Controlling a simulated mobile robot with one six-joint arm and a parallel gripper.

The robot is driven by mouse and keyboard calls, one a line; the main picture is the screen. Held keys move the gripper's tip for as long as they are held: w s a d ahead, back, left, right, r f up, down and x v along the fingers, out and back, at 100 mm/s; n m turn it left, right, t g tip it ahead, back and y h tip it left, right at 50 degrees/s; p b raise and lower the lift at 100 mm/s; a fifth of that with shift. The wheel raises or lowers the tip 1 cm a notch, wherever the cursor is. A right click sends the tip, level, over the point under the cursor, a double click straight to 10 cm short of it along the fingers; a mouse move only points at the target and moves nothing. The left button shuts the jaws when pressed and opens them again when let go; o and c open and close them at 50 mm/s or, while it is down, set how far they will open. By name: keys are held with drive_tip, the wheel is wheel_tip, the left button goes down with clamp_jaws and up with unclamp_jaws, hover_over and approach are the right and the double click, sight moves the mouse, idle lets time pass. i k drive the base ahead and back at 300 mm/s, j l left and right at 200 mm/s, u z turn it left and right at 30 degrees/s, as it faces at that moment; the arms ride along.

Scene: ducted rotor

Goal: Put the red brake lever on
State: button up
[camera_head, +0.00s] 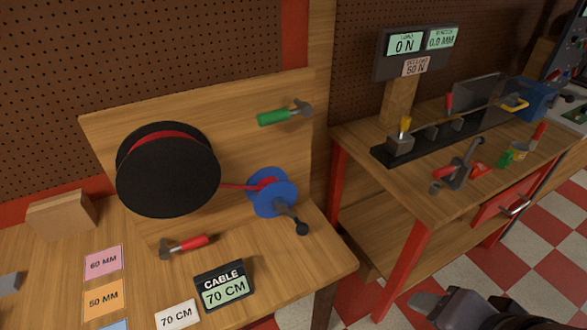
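The red brake lever (192,243) is at the foot of the upright wooden board, below the black spool (167,170). Its grey end points left and its red handle points right, tilted slightly up. Whether its handle touches the spool's brake parts is not visible. Red cable runs from the spool to a blue drum (272,193) with a dark crank. A green-handled lever (279,115) sits higher on the board. A dark grey part at the bottom right looks like my gripper (428,300); it is over the floor, far from the lever, and its fingers are unclear.
A cable display (225,287) reads 70 CM. Labelled cards (102,299) and a wooden block (62,213) are on the left bench. The right bench (400,185) holds a test rig, hand tools and a display (416,50) reading 0 N. Checkered floor lies right.

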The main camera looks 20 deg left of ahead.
sight(165, 252)
drive_tip(key=u, duration=2)
